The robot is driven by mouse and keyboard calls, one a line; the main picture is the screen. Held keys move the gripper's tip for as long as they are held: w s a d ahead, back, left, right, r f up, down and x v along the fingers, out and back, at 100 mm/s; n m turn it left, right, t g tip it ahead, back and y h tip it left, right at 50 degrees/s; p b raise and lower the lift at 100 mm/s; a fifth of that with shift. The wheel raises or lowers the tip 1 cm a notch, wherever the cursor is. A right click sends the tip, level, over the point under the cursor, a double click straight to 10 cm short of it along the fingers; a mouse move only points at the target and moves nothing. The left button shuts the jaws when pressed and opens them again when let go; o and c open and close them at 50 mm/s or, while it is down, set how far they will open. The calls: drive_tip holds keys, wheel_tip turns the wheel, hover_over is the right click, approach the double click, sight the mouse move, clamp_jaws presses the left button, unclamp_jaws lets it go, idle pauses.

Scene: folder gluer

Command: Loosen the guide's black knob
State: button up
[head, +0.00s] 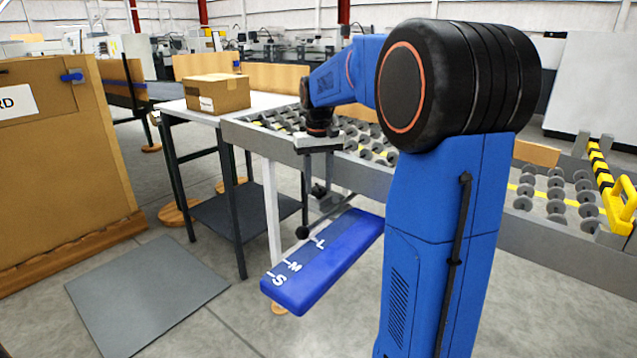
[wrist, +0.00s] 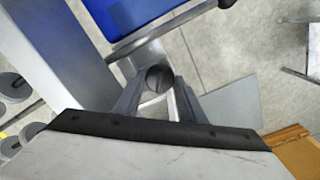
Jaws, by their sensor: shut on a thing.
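The black knob (wrist: 159,77) is round, with a line across its face, and sits between the two grey fingers of my gripper (wrist: 157,90) in the wrist view. The fingers are shut on it from both sides. In the head view my gripper (head: 318,180) points down beside the roller table's side, and the knob is small and partly hidden there. The guide's grey rod (wrist: 165,28) runs past the knob to a black ball end (wrist: 227,3). In the head view that ball (head: 302,232) hangs near the blue S-M-L board (head: 340,257).
The roller conveyor's grey side rail (head: 250,138) runs right behind the gripper. A side table (head: 178,107) with a cardboard box (head: 217,92) stands to the left. A grey mat (head: 147,295) lies on open floor. A yellow handle (head: 620,205) is at far right.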

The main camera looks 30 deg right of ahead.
drive_tip(key=n, duration=0.4)
drive_tip(key=shift+n, duration=0.4)
idle(0.4)
drive_tip(key=o, duration=1)
drive_tip(key=shift+o, duration=0.2)
drive_tip(key=shift+r, duration=0.1)
wheel_tip(320, 180, up, 17)
drive_tip(key=shift+r, duration=0.1)
